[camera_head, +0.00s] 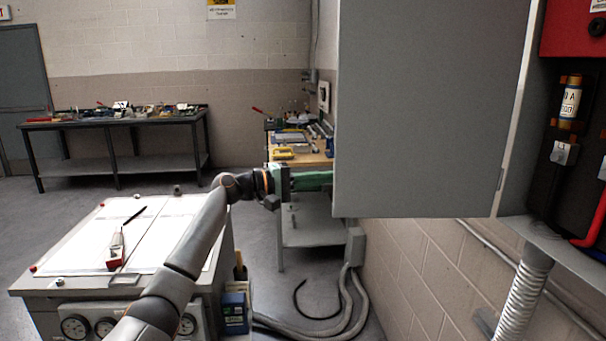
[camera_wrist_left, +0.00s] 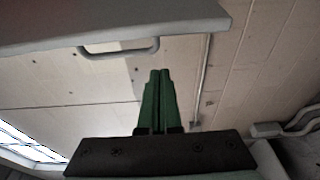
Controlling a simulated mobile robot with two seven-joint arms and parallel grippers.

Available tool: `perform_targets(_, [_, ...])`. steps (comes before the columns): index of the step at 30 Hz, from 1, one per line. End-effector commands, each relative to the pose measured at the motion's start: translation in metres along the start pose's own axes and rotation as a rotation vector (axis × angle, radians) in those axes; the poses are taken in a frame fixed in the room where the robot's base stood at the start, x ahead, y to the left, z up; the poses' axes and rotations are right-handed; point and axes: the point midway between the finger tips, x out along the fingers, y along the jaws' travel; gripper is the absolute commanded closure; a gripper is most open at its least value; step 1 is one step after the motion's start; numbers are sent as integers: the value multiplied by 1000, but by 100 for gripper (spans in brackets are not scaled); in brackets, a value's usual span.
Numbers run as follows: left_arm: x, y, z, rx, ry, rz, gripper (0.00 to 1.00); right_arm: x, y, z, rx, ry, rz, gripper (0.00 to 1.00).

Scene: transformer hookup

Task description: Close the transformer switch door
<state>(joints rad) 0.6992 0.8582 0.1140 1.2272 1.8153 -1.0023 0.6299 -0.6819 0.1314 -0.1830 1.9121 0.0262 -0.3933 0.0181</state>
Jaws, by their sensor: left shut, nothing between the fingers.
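The grey switch door (camera_head: 430,110) stands swung open from the switch cabinet (camera_head: 575,130), and its flat face fills the upper right of the head view. In the left wrist view a grey panel, apparently the door (camera_wrist_left: 120,22), crosses the top with a grey bar handle (camera_wrist_left: 122,50) below its edge. My left gripper (camera_head: 318,180) is at the door's left edge, its green fingers partly hidden by the door. In the left wrist view the gripper (camera_wrist_left: 160,73) is shut and empty, its tips near the handle but apparently not holding it. My right gripper is not in view.
The open cabinet shows a fuse (camera_head: 570,103), a red cable and a ribbed conduit (camera_head: 524,285) below. A gauge cabinet (camera_head: 75,290) stands at lower left, with a cluttered workbench (camera_head: 120,120) behind. Hoses (camera_head: 340,315) lie on the floor between it and the wall.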

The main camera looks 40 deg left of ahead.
Motion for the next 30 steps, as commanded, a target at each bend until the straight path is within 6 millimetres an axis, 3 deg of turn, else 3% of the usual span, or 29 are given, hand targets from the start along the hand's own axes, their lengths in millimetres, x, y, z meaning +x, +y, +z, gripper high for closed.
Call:
perform_targets(2, [9,2,2,2,0,0,100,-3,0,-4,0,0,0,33])
perform_targets(15, [-4,-1,34,3,1,-3,100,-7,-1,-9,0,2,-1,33])
perform_targets(30, [-6,0,38,2,1,-1,100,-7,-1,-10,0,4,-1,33])
